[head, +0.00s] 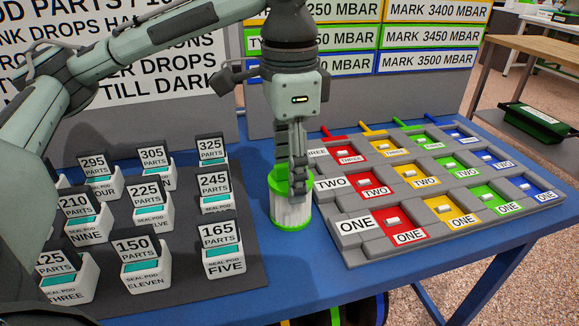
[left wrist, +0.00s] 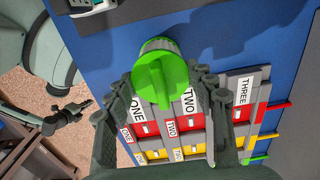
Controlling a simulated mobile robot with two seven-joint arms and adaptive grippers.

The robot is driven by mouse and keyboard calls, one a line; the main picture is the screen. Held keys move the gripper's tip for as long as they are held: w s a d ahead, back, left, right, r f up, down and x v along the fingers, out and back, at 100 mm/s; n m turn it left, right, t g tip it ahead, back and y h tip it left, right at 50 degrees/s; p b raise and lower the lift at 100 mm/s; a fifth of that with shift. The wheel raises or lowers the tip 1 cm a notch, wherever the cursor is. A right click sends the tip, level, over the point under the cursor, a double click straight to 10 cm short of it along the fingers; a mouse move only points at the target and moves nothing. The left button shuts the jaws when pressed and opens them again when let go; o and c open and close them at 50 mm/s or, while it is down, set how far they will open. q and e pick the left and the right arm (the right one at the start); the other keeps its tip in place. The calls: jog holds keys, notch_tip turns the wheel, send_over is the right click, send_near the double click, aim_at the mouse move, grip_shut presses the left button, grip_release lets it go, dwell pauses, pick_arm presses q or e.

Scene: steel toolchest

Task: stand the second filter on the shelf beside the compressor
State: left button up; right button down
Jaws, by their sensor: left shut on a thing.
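A white ribbed cylinder with a bright green cap and base (head: 292,215), which I take to be the filter, is upright at the blue table's middle. I cannot tell whether its base touches the table. My left gripper (head: 298,188) points down from above, shut on the green cap. In the left wrist view the green cap (left wrist: 160,72) sits between the fingertips of my left gripper (left wrist: 165,90). What looks like my right gripper (left wrist: 78,106) is small at the left of that view, away from the table; its jaws are unclear. I cannot make out a compressor or its shelf.
Several labelled seal pod boxes (head: 146,262) stand on a dark mat (head: 215,285) left of the cylinder. A grey rack with coloured, numbered slots (head: 349,256) lies close on its right. Sign boards rise behind. A wooden bench (head: 545,45) stands far right; floor shows between.

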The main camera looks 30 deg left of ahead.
pick_arm(q)
jog(key=o, duration=1.7)
